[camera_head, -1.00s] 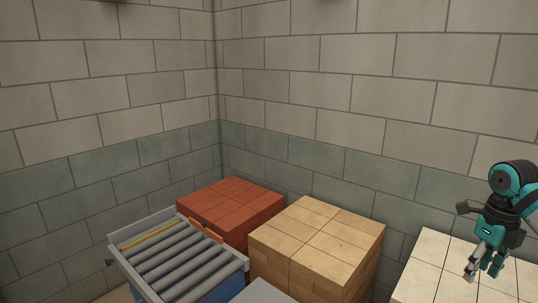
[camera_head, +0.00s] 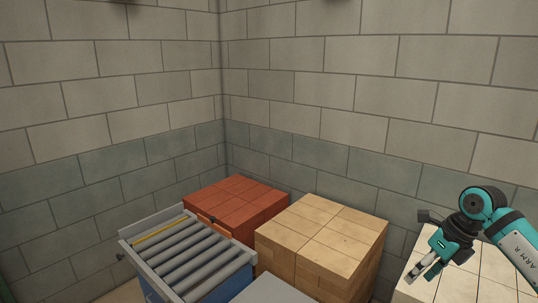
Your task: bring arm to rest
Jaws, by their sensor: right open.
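My right gripper (camera_head: 422,268) is at the right of the head view, on the teal and black right arm (camera_head: 510,240). Its fingers point down and to the left, in front of the white block stack (camera_head: 478,288). The gripper is open, and no brick shows between its fingers. My left gripper is not in view.
A red brick stack (camera_head: 237,203) and a tan brick stack (camera_head: 322,237) stand near the wall corner. A roller conveyor (camera_head: 190,258) is at the lower left. A grey surface (camera_head: 268,290) shows at the bottom edge.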

